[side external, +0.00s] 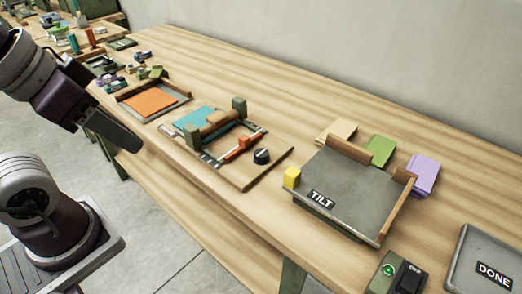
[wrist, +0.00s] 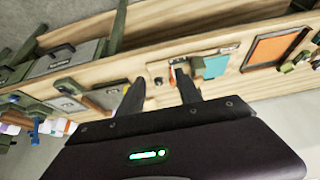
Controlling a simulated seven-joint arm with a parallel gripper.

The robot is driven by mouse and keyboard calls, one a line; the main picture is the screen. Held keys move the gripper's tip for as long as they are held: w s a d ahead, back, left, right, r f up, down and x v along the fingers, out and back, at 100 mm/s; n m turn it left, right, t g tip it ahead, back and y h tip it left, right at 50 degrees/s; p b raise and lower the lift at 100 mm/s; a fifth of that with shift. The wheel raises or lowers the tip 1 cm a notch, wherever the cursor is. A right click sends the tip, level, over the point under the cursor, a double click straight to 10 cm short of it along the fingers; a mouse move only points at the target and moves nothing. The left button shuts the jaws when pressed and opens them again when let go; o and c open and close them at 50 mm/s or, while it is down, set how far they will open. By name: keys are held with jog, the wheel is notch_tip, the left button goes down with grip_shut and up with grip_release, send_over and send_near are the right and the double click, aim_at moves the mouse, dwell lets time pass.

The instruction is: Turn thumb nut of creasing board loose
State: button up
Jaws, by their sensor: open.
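The creasing board (side external: 228,178) is a flat wooden board on the bench with two green posts, a brown roller, a teal sheet and an orange-red piece. A black round knob (side external: 262,156), which looks like the thumb nut, stands at its right end. My gripper (side external: 128,142) is above the bench's front edge, left of the board and apart from it. In the wrist view my gripper (wrist: 156,88) has its two dark fingers spread, with nothing held between them. Part of the board (wrist: 215,67) shows beyond the fingers; the knob is too small to tell there.
A tray with an orange sheet (side external: 152,101) lies left of the board. Right of it stand a grey TILT tray (side external: 345,195), green (side external: 380,149) and purple (side external: 423,172) blocks, and a DONE tray (side external: 475,245). Bench behind the board is clear.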

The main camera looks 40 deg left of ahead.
jog(key=shift+o, duration=0.9)
jog(key=w+d+r+m+g, duration=0.1)
jog(key=w+m+g, duration=0.1)
jog(key=w, duration=0.8)
jog(key=shift+w+r+m+h, duration=0.25)
jog(key=shift+m+h, duration=0.05)
jog(key=m+g, duration=0.3)
jog(key=m, duration=0.2)
send_near(261, 152)
jog(key=shift+d+f, duration=0.15)
jog(key=shift+d, duration=0.1)
jog(key=shift+g, duration=0.3)
jog(key=f, duration=0.7)
jog(key=shift+w, duration=0.2)
jog(key=shift+f, duration=0.5)
grip_shut()
